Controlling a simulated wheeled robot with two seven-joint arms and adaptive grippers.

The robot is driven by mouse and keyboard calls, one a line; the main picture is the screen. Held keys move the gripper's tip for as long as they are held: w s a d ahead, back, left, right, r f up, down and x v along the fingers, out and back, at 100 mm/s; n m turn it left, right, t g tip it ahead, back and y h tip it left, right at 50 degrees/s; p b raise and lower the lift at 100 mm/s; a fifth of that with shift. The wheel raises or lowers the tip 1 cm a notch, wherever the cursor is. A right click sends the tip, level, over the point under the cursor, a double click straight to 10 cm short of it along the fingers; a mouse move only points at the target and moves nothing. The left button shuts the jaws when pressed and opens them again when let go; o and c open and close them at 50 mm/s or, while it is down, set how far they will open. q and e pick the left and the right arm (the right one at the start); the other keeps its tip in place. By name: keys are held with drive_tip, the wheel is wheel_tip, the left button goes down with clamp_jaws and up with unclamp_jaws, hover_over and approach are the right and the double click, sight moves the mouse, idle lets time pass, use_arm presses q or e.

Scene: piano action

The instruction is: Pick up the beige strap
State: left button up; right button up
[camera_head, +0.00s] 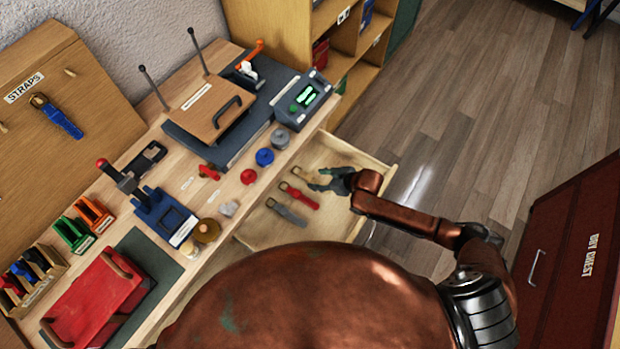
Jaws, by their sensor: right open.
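The beige strap (304,174) lies in an open wooden drawer (262,235) below the bench's front edge. It is the farthest of three straps there, beyond a red strap (300,196) and a grey strap (287,212). My right gripper (318,181) is open over the drawer, with its fingers at the right end of the beige strap. The fingers cover part of that end; I cannot tell whether they touch it. My left gripper is not in view.
A board marked STRAPS (95,100) holds a blue strap (58,117). The bench carries a press (212,105), a device with a green display (303,99), colored spools (264,157) and a red case (92,303). A dark red chest (565,250) stands at right.

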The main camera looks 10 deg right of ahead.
sight(312, 179)
drive_tip(key=x, duration=0.2)
drive_tip(key=shift+w+a+f, duration=0.1)
drive_tip(key=shift+a+f, duration=0.05)
drive_tip(key=shift+f, duration=0.1)
drive_tip(key=shift+w+a+f, duration=0.15)
drive_tip(key=c, duration=1.1)
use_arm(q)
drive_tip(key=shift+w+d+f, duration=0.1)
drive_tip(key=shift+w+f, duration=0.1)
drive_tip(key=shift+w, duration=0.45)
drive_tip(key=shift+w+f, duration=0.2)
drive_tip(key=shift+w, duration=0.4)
use_arm(e)
drive_tip(key=shift+r, duration=0.2)
drive_tip(key=shift+c, duration=0.7)
